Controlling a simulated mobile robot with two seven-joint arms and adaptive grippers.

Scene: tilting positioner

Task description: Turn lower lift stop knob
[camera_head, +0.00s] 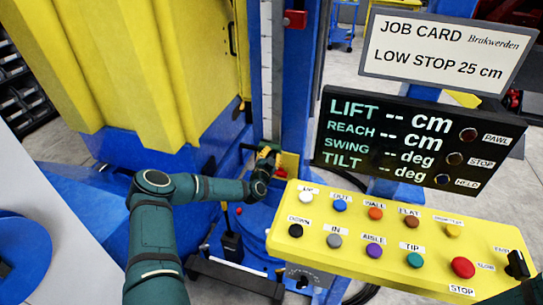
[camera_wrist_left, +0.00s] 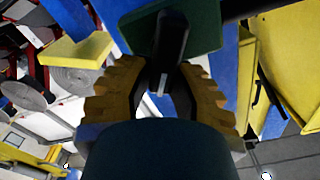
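My left arm reaches in from the bottom of the head view. Its gripper (camera_head: 268,158) is at the foot of the blue post, by a small stop assembly with a yellow block (camera_head: 290,163). In the left wrist view the yellow ridged fingers (camera_wrist_left: 166,68) stand on either side of a black knob or handle (camera_wrist_left: 174,38) in front of a dark green plate (camera_wrist_left: 205,25). Whether they touch it is unclear. The knob is mostly hidden by the gripper in the head view. The job card (camera_head: 445,50) reads LOW STOP 25 cm. The display (camera_head: 415,140) shows dashes for lift.
A pale scale strip (camera_head: 267,75) runs up the blue post (camera_head: 300,85). A yellow button panel (camera_head: 330,258) fills the lower right. A large yellow block (camera_head: 150,60) stands left of the post. Part of my right arm shows at the bottom right corner.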

